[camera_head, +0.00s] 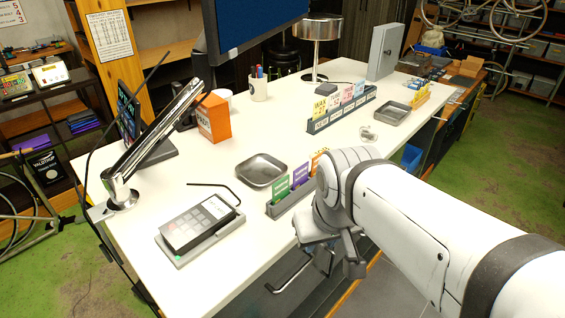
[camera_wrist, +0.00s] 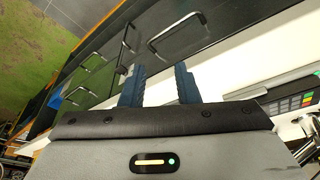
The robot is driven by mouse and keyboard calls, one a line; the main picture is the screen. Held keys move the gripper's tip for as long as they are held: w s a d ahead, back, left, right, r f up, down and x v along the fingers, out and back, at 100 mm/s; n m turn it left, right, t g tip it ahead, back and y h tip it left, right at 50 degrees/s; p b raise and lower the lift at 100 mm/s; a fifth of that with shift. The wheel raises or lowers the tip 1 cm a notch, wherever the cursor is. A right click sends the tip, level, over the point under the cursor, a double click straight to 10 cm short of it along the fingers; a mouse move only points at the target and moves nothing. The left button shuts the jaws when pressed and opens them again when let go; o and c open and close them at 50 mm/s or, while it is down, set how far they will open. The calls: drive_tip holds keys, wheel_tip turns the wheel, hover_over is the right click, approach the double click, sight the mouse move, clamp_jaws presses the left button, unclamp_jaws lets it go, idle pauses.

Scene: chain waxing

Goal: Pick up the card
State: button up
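Several upright cards show in the head view. A green card (camera_head: 281,188), a purple card (camera_head: 301,174) and a partly hidden orange card (camera_head: 318,160) stand in a small grey rack (camera_head: 283,207) near the table's front edge. A longer grey rack (camera_head: 341,115) farther back holds several more cards, including a yellow card (camera_head: 320,107). More yellow cards (camera_head: 420,94) stand at the far right. Which card the task means cannot be told. My gripper (camera_wrist: 159,84) is open and empty, its two dark fingers apart. In the head view it hangs by the front edge, partly hidden by my arm.
A card terminal (camera_head: 197,223) and a dark tray (camera_head: 261,171) lie left of the small rack. An orange box (camera_head: 214,118), a mug (camera_head: 258,88) and a chrome lamp (camera_head: 320,30) stand farther back. Drawers with handles (camera_wrist: 128,38) lie below the table edge.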

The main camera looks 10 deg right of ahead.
drive_tip(key=w+d+r+n+g, duration=0.2)
drive_tip(key=w+r+n, duration=0.3)
drive_tip(key=w+n, duration=0.5)
wheel_tip(320, 180, up, 3)
drive_tip(key=n+g, duration=0.1)
drive_tip(key=n, duration=1.3)
hover_over(302, 166)
wheel_tip(302, 166, down, 7)
drive_tip(key=shift+f+p, duration=0.15)
drive_tip(key=shift+p, duration=0.6)
drive_tip(key=shift+c, duration=0.4)
clamp_jaws()
